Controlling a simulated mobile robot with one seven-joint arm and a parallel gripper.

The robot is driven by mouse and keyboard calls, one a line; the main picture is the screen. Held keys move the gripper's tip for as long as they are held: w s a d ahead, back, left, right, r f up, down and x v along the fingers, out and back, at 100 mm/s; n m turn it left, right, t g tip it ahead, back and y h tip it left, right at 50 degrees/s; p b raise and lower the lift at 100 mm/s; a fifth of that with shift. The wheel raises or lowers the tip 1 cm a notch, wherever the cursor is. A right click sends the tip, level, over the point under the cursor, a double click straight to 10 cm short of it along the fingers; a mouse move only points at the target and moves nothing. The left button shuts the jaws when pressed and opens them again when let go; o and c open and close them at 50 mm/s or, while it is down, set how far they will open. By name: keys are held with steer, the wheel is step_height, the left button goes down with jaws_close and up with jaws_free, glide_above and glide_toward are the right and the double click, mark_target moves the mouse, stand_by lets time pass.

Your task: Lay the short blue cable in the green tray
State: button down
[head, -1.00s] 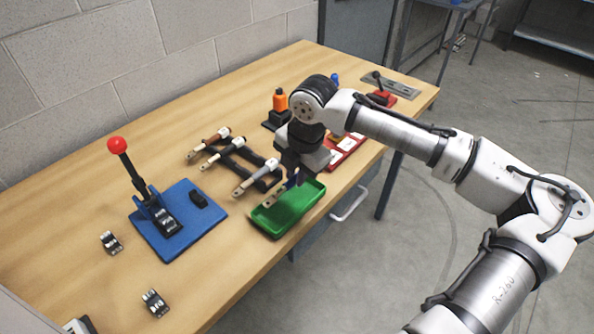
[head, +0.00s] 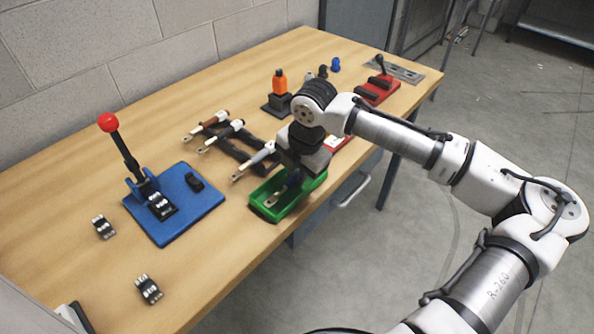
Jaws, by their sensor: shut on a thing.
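The green tray (head: 263,211) lies near the front edge of the table, below my arm's end. My gripper (head: 293,177) points down over the tray and is shut on the short blue cable (head: 290,184). Only a small dark blue part of the cable and a pale metal lug (head: 272,199) at its lower left show; the lug is over or inside the tray. The gripper's body hides the rest of the cable and the fingers. I cannot tell whether the cable touches the tray floor.
A black rack (head: 240,153) with several cables stands just left of the tray. A blue board (head: 187,228) with a red-knobbed lever press is further left. An orange-topped item (head: 279,83) and a red fixture (head: 378,92) stand behind. Small connectors (head: 149,289) lie front left.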

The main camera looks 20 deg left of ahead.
steer(key=shift+f, duration=0.45)
stand_by(0.5)
steer(key=c, duration=1.3)
jaws_free()
steer(key=r, duration=0.4)
steer(key=d+r+b, duration=0.1)
steer(key=r, duration=0.4)
steer(key=s+d+r, duration=0.1)
steer(key=r, duration=0.3)
steer(key=shift+d+r+b, duration=0.2)
steer(key=shift+r+b, duration=0.15)
steer(key=shift+s+f, duration=0.1)
